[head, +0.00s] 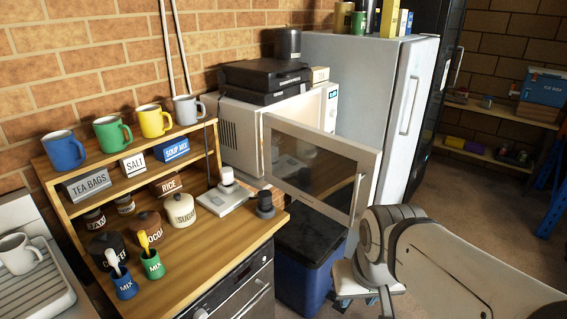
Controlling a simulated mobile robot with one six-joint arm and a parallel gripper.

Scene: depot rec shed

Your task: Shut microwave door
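The white microwave (240,132) stands against the brick wall, behind the wooden counter. Its door (318,172) is swung wide open toward the front right. The door has a pale frame, a dark see-through window and a vertical handle (357,196) on its free edge. My arm comes in from the lower right, and its wrist is just right of and below the door's free edge. My gripper (366,288) is low in the picture below the wrist, partly hidden by it. I see nothing clearly held, and its finger opening cannot be made out.
Black boxes (264,76) lie on the microwave. A blue bin (308,262) stands under the door. A white fridge (397,105) stands to its right. The counter (218,240) holds jars, mugs and a scale-like device (226,197). Open floor lies at right.

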